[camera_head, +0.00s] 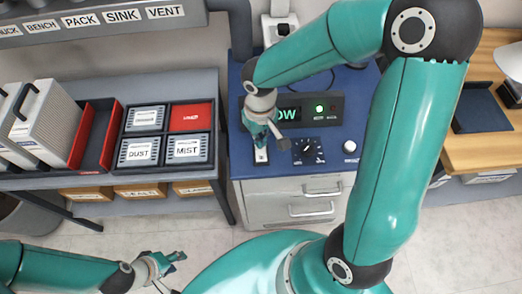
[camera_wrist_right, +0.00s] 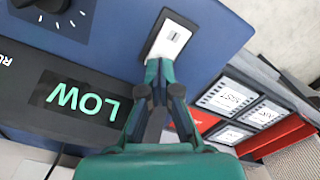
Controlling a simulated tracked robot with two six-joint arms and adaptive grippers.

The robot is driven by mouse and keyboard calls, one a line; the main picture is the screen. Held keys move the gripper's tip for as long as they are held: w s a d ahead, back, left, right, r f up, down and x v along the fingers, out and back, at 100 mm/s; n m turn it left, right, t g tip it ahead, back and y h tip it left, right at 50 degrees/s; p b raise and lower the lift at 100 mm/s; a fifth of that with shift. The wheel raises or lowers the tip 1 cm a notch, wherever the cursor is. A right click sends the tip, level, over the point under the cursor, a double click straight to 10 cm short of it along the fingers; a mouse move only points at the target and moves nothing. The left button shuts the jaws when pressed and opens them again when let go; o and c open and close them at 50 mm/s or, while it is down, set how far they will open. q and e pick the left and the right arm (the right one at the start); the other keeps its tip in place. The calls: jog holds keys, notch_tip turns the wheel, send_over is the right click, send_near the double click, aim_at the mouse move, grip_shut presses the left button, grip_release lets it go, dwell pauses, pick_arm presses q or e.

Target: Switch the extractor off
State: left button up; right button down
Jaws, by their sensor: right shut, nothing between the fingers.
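A dark box with a green display (camera_head: 291,114) stands on the blue-topped cabinet; in the right wrist view the display (camera_wrist_right: 82,101) reads LOW. A lit green button (camera_head: 319,109) is on its front. A small white switch plate (camera_head: 261,157) lies on the blue top in front of it, also in the right wrist view (camera_wrist_right: 176,35). My right gripper (camera_head: 262,139) is shut and empty, its tips (camera_wrist_right: 160,66) at the near edge of the switch plate; I cannot tell whether they touch it. My left gripper (camera_head: 172,270) is open and empty, low over the floor.
A dark knob panel (camera_head: 308,151) and a white round knob (camera_head: 350,147) sit right of the switch. A grey bench (camera_head: 202,84) at left holds a tray with DUST and MIST cards (camera_head: 140,151). A sign rail (camera_head: 121,15) runs above. A wooden table (camera_head: 483,153) is at right.

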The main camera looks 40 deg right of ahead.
jog(key=shift+f+b, duration=0.7)
jog(key=shift+f, duration=0.05)
jog(key=shift+r, duration=0.1)
jog(key=shift+r+p, duration=2.6)
jog(key=shift+r, duration=0.9)
